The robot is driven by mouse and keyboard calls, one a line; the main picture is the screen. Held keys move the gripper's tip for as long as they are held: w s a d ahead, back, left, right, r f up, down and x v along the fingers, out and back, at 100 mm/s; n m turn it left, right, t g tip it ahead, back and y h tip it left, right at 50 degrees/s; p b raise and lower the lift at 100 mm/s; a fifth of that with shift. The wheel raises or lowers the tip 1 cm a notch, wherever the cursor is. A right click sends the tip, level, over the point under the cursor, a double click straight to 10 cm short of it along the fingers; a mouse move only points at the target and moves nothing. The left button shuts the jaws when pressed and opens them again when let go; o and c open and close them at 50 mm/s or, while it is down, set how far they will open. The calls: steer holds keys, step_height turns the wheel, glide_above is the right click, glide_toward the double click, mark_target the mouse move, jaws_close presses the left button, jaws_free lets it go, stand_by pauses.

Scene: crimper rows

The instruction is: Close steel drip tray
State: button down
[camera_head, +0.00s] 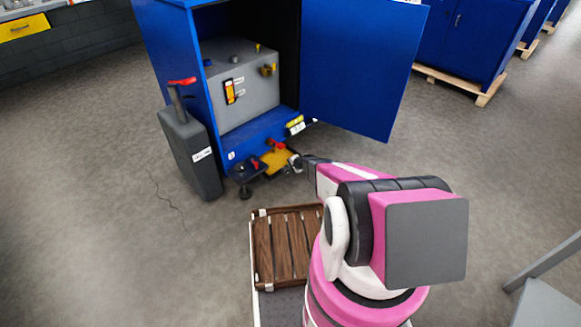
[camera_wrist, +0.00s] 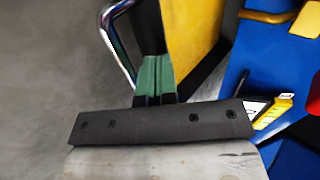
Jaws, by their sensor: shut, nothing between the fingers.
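A yellow part with dark edges (camera_head: 277,159) juts out low at the front of the blue cabinet (camera_head: 262,137); it seems to be the drip tray, but its steel is not clearly shown. In the wrist view its yellow surface (camera_wrist: 188,32) lies beyond my fingers, with a shiny curved metal bar (camera_wrist: 116,42) to their left. My gripper (camera_wrist: 153,80) is shut, its green fingertips together with nothing between them. In the head view my gripper (camera_head: 296,162) is beside the right side of the yellow part. I cannot tell whether they touch.
The cabinet's blue door (camera_head: 362,65) stands open to the right above my arm. A dark grey case (camera_head: 189,152) with a red-handled top stands at the cabinet's left. More blue cabinets (camera_head: 465,40) on pallets stand at the back right.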

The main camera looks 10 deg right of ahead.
glide_above(280, 165)
steer(key=shift+w+d, duration=0.15)
steer(key=shift+w, duration=0.15)
steer(key=shift+s, duration=0.1)
steer(key=v, duration=1)
steer(key=d, duration=0.7)
steer(key=x, duration=1)
steer(key=shift+a+f, duration=0.2)
steer(key=shift+f, duration=0.1)
steer(key=shift+w+a+r, duration=0.15)
steer(key=shift+w+a, duration=0.6)
steer(key=shift+w, duration=0.15)
steer(key=shift+w+a, duration=0.35)
steer(key=shift+w, duration=0.1)
